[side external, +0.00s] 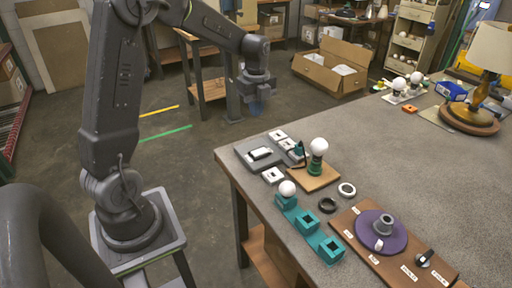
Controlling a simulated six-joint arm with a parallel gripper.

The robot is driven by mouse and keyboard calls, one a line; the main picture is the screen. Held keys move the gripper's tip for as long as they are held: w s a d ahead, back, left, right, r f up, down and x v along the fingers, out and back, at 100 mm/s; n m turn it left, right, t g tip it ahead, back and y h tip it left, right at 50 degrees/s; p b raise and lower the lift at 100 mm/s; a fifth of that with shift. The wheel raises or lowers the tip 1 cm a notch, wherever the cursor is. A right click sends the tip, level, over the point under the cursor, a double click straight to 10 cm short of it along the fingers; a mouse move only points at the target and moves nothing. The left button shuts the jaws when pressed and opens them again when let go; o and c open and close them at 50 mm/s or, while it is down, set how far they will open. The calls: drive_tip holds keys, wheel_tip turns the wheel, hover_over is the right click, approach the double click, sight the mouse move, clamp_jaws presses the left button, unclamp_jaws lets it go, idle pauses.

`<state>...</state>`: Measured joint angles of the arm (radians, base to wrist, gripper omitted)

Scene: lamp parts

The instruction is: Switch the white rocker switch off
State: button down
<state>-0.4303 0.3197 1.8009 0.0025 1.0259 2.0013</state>
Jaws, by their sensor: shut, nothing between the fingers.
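The white rocker switch (260,153) sits on a dark grey plate (245,144) at the table's near left corner. Its white rocker has a dark surround; it is too small to tell which side is pressed down. My gripper (256,108) points down and is shut and empty. It appears above the switch in the picture, well clear of it. The fingertips are small and bluish against the floor behind.
White square pieces (272,175) lie around the plate. A wooden base with a green socket (317,166) and white bulb (318,147) stands right of it. Teal blocks (308,222) line the front edge. A board holds a purple disc (391,239). The table's middle is clear.

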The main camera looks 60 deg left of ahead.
sight(259, 152)
wheel_tip(259, 152, down, 14)
drive_tip(key=shift+f, duration=0.1)
idle(0.5)
drive_tip(key=shift+s+f, duration=0.1)
drive_tip(key=shift+f, duration=0.05)
idle(0.3)
drive_tip(key=shift+w+r, duration=0.4)
drive_tip(key=shift+w, duration=0.35)
